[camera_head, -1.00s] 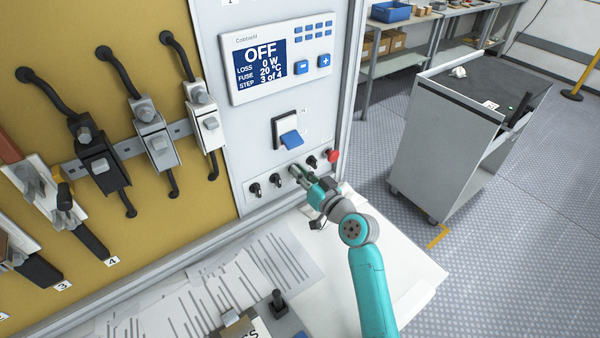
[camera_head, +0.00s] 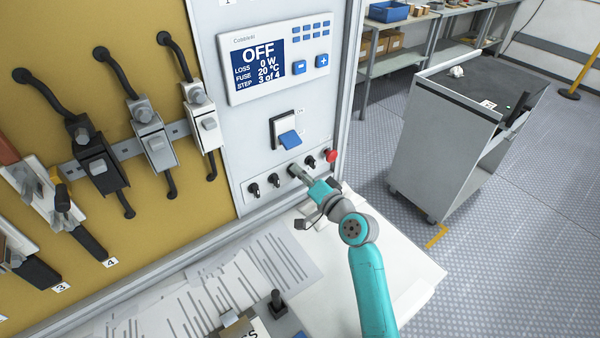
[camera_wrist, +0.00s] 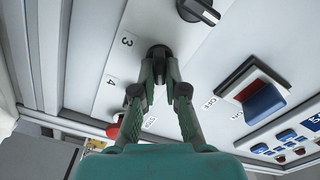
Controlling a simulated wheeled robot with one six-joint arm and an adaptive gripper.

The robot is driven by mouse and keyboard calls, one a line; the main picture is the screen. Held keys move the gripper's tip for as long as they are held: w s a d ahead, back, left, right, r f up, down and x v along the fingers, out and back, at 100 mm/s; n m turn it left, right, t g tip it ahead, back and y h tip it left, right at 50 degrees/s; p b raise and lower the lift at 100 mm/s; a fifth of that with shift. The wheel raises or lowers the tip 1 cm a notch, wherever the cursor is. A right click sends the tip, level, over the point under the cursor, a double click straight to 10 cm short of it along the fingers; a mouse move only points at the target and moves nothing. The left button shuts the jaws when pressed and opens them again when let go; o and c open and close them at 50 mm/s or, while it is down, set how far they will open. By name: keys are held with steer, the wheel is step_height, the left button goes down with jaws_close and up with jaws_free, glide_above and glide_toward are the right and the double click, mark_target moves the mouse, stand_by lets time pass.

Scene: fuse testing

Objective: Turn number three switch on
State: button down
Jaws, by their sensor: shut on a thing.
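The number three switch (camera_wrist: 158,50) is a dark round knob beside the label "3" in the wrist view. My gripper (camera_wrist: 159,72) is shut on it, with a fingertip on each side. In the head view, my gripper (camera_head: 298,172) reaches the switch row from the lower right and mostly hides this knob. Other black switches show to its left (camera_head: 254,189) (camera_head: 274,181) and right (camera_head: 312,162). The exact angle of the held knob is hard to tell. The display (camera_head: 278,62) reads OFF, 0 W, 20 °C, step 3 of 4.
A red button (camera_head: 331,156) sits at the right end of the row, close to my gripper. A blue rocker switch (camera_head: 289,138) is just above. Papers (camera_head: 245,270) lie on the bench below. Fuse holders (camera_head: 152,138) are at left, and a grey cart (camera_head: 440,140) stands at right.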

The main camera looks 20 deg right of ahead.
stand_by(0.3)
steer(key=c, duration=1.2)
jaws_free()
steer(key=v, duration=1.2)
